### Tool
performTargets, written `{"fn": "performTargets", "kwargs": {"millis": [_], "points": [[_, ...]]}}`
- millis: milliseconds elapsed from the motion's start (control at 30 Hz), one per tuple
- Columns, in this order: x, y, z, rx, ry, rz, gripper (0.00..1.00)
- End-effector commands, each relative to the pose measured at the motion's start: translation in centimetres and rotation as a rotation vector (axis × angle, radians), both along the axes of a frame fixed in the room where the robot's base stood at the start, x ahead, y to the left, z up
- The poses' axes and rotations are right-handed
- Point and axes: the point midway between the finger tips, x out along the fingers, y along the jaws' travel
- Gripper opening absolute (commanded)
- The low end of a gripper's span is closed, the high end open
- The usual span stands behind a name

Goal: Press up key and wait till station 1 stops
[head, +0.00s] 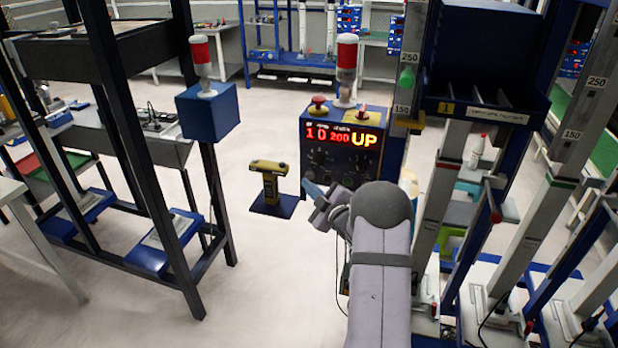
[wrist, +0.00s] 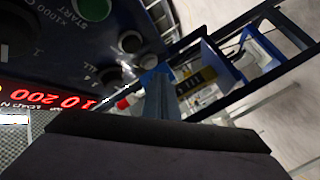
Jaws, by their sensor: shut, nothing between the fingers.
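The control box (head: 345,160) is blue with a dark face and stands at the centre of the head view. Its lit display (head: 340,136) reads 10 and 200 in red and UP in yellow. In the wrist view the panel (wrist: 100,45) appears rotated, with a green START button (wrist: 92,8) and dark round controls; I cannot tell which is the up key. My gripper (head: 313,191) is shut and empty, just below the panel face; its blue fingers also show in the wrist view (wrist: 156,92). Contact with the panel cannot be told.
A red-and-white lamp (head: 347,58) and red knobs stand on the box. A yellow device on a stand (head: 269,180) is left of my gripper. Dark frame posts stand at left; scaled columns (head: 440,175) crowd the right. The pale floor (head: 260,280) at left centre is clear.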

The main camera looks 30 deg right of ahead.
Motion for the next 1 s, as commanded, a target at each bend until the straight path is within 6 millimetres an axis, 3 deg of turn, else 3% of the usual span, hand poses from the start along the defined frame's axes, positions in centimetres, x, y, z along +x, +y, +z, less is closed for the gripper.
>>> {"fn": "performTargets", "kwargs": {"millis": [367, 1000], "points": [[-0.3, 0.3, 0.0, 0.001, 0.000, 0.001, 0.00], [-3.5, 3.5, 0.0, 0.000, 0.000, 0.000, 0.00]]}}
